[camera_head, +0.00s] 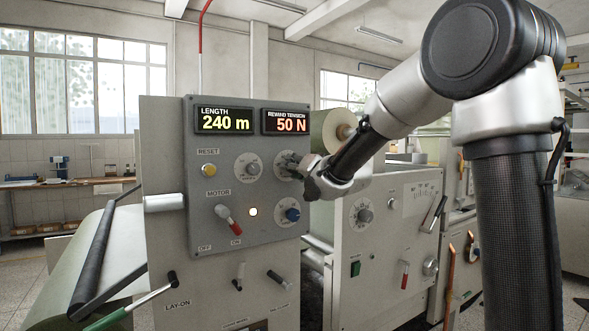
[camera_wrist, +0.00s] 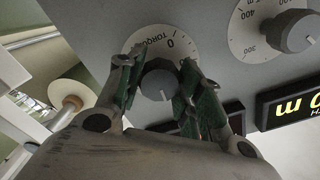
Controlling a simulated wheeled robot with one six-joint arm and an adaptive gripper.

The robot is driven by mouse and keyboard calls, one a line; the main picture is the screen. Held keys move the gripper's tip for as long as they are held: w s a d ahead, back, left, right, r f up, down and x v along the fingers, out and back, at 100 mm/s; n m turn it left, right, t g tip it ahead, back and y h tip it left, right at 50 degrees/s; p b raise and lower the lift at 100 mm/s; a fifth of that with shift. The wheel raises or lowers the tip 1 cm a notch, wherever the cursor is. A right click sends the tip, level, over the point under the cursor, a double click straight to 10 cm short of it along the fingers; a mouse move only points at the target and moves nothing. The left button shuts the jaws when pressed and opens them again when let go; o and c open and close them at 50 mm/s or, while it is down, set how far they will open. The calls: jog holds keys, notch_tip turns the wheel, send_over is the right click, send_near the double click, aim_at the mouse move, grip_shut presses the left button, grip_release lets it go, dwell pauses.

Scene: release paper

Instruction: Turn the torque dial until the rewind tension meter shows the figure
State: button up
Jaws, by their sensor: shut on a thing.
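The torque dial (camera_wrist: 145,44) has a white scale plate with "TORQUE" and a 0 visible, and a dark grey knob (camera_wrist: 158,82) with a pale pointer line. My gripper (camera_wrist: 160,72) is shut on this knob, one finger on each side; the fingers cover part of the scale. In the head view my gripper (camera_head: 298,166) reaches the panel from the right and mostly hides the dial. The rewind tension meter (camera_head: 287,121) above it reads 50 N in orange. No target figure is readable.
The length display (camera_head: 224,120) reads 240 m.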

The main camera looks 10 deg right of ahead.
jog(key=o, duration=1)
jog(key=shift+o, duration=0.2)
jog(key=v, duration=1.2)
